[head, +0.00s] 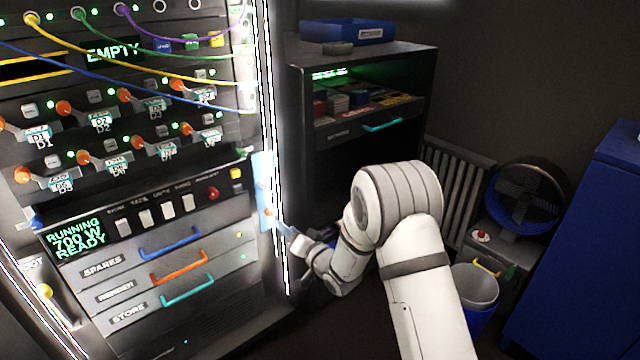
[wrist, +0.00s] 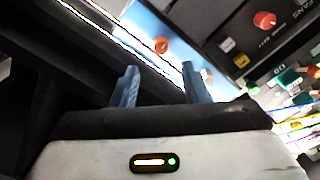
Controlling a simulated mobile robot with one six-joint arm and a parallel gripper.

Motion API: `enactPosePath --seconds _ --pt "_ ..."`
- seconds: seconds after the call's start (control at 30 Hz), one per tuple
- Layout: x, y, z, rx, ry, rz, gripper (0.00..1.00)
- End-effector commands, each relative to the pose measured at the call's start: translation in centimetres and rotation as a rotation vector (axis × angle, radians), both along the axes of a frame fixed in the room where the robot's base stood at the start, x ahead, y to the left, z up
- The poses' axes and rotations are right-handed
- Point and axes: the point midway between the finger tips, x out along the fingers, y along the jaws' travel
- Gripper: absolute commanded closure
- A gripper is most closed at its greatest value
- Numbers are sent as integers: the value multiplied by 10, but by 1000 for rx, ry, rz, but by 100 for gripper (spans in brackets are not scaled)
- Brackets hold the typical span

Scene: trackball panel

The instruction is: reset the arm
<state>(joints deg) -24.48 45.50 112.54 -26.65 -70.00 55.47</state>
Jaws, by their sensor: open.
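My white arm reaches from the bottom right toward the panel in the head view. My gripper (head: 277,222) is at the right edge of the lit rack, in front of a light blue strip (head: 263,185). In the wrist view my gripper (wrist: 158,82) shows two blue-grey fingers, set apart with nothing between them. An orange-red knob (wrist: 161,45) on the light blue strip lies beyond the fingertips. I cannot tell whether a finger touches the strip.
The rack (head: 130,215) carries orange knobs, cables and drawers with coloured handles. A shelf cabinet (head: 365,70) stands behind. A bin (head: 475,285), a fan (head: 527,195) and a blue cabinet (head: 575,230) are at the right.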

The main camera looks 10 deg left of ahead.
Motion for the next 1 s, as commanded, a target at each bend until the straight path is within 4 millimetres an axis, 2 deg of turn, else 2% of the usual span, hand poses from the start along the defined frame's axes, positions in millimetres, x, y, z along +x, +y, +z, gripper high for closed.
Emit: enactPosePath --seconds 0.07,0.17,0.27,0.3,0.47,0.57,0.67,0.8,0.87,1.0 --pt "3 -6 13 -20 -2 -16 58" --pt "11 -25 47 -94 -2 -71 58" --pt "18 -61 97 -222 15 -156 58" --pt "19 -78 117 -282 29 -193 58" --pt "5 -152 191 -516 112 -319 58" --pt "-17 -198 234 -649 186 -373 58" --pt "-50 -240 273 -768 276 -407 58" --pt "-109 -291 324 -909 421 -415 58" --pt "-139 -309 344 -959 488 -402 58" --pt "-214 -340 386 -1053 641 -345 58"
